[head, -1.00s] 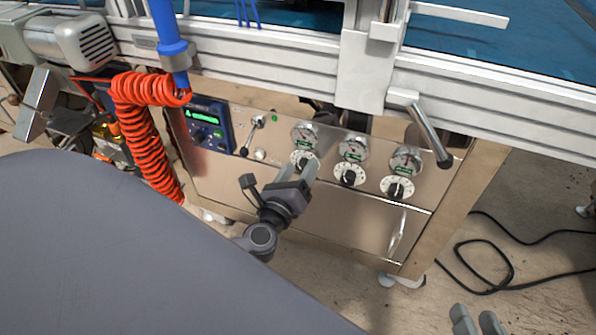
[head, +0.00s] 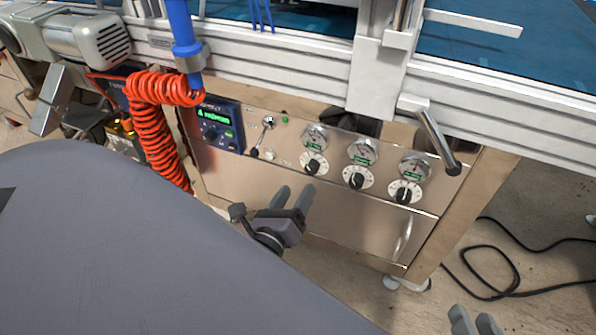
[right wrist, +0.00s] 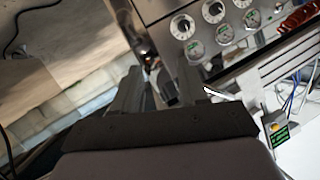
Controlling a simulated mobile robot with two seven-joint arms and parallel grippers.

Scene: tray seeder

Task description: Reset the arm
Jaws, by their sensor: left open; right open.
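My left gripper (head: 294,196) is in the middle of the head view, in front of the steel control panel (head: 345,215). Its two grey fingers are apart, with nothing between them, and appear below and left of the leftmost dial (head: 313,164). Only the fingers of my right gripper (head: 474,316) show at the bottom edge of the head view, lower right of the panel. They are apart and empty. In the right wrist view, the right gripper's fingers (right wrist: 158,82) point toward the machine, whose dials (right wrist: 213,12) show at the top.
The panel holds gauges (head: 363,151), several dials, a small toggle lever (head: 263,135) and a blue display (head: 214,124). A coiled orange hose (head: 155,130) hangs at left. Black cable (head: 490,275) lies on the floor at right.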

